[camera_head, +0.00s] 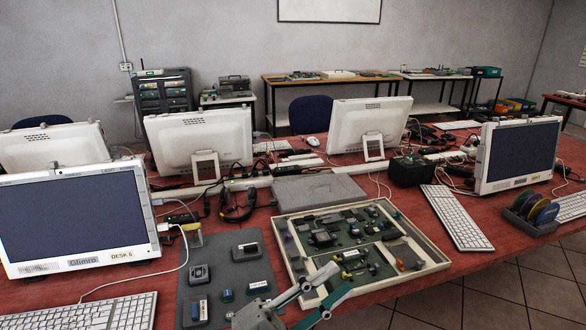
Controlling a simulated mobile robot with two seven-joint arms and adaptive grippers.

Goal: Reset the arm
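My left gripper (342,278) shows at the bottom middle of the head view, its fingers pointing up and to the right. One finger is grey and the other has a teal edge. The fingers stand apart with nothing held between them, so it is open. It appears over the front edge of a cream-framed tray (437,252) of small electronic parts; whether it touches the tray cannot be told. My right gripper is not in view.
A grey mat (219,265) with several small devices lies left of the tray. Monitors (75,219) and keyboards (457,217) stand around on the red table (350,300). A holder with coloured spools (531,209) sits at right.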

